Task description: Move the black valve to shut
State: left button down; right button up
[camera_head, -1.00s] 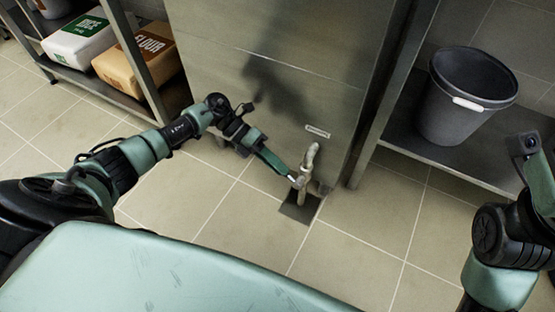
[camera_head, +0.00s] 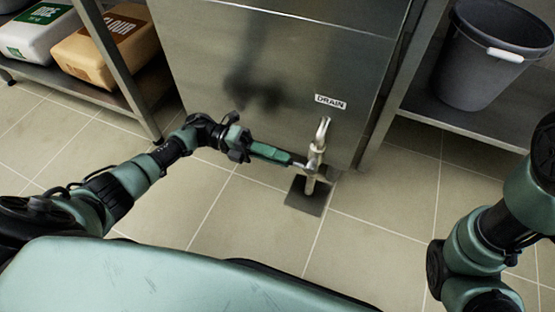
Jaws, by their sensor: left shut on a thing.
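A pale metal drain pipe with a valve (camera_head: 316,155) comes out low on the front of the steel cabinet, under a label reading DRAIN. My left gripper (camera_head: 298,164) reaches in from the left, level with the valve body. Its fingers are shut on the valve's handle, which they mostly hide. I cannot make out the handle's black colour or its exact angle. My right arm (camera_head: 480,250) is at the right edge; its gripper does not show.
A dark square floor drain (camera_head: 304,203) lies under the pipe. The steel cabinet (camera_head: 270,50) stands right behind it. Shelves flank it, with sacks (camera_head: 105,45) at left and a grey bucket (camera_head: 485,55) at right. The tiled floor in front is clear.

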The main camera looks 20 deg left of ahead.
pick_arm(q)
jog(key=shift+f, duration=0.1)
dwell(0.4)
jog(key=c, duration=1.4)
grip_release()
jog(key=shift+o, duration=0.2)
jog(key=shift+a, duration=0.4)
jog(key=a+p, duration=0.1)
jog(key=a, duration=0.6)
jog(key=shift+w+f, duration=0.1)
